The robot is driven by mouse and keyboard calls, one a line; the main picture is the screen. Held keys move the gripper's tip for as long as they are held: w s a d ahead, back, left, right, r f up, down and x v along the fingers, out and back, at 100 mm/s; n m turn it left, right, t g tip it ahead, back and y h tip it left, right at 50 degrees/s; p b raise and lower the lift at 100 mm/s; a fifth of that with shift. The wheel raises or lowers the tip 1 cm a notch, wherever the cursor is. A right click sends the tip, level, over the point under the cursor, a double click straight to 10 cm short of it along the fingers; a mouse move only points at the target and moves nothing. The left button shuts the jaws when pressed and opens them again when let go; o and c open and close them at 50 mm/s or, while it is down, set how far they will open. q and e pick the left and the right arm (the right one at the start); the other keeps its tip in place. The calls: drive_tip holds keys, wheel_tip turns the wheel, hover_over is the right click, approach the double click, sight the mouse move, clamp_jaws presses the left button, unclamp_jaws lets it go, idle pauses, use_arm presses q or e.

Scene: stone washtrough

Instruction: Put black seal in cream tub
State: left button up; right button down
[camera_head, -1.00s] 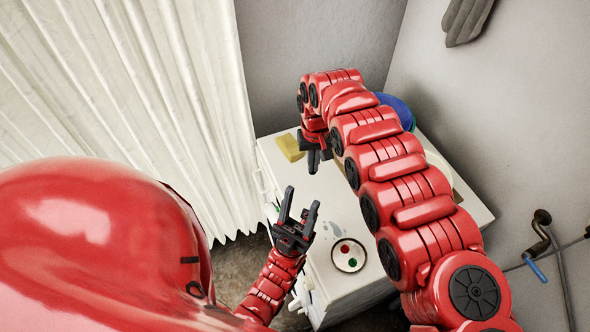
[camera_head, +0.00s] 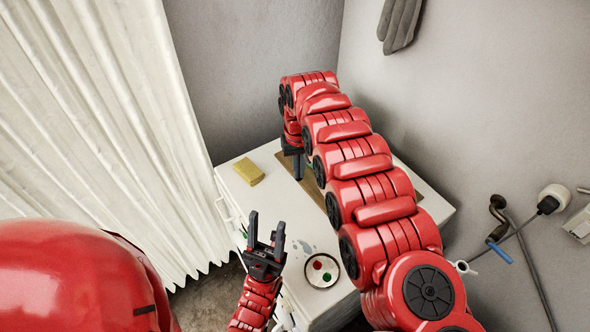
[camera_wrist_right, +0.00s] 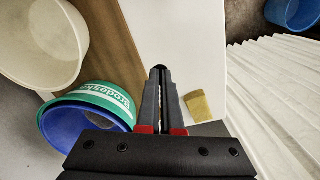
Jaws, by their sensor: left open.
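The cream tub (camera_wrist_right: 42,42) stands at the upper left of the right wrist view; my right arm hides it in the head view. My right gripper (camera_wrist_right: 160,72) has its fingertips together, with a small black piece at the tips that looks like the black seal, mostly hidden. It is to the right of the tub and apart from it. In the head view my right gripper (camera_head: 294,165) points down over the far part of the white top. My left gripper (camera_head: 266,230) is open and empty, near the round dish (camera_head: 322,284) holding a red and a green disc.
A green tub (camera_wrist_right: 104,98) and a blue tub (camera_wrist_right: 62,126) sit nested beside the cream tub. A brown board (camera_wrist_right: 118,42) lies on the white top (camera_head: 285,215). A yellow sponge (camera_head: 248,171) lies near the left edge. A white curtain (camera_head: 100,120) hangs at left.

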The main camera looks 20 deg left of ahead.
drive_tip(key=shift+w+r, duration=0.1)
drive_tip(key=shift+w, duration=0.15)
drive_tip(key=shift+w+d, duration=0.15)
drive_tip(key=shift+d, duration=0.1)
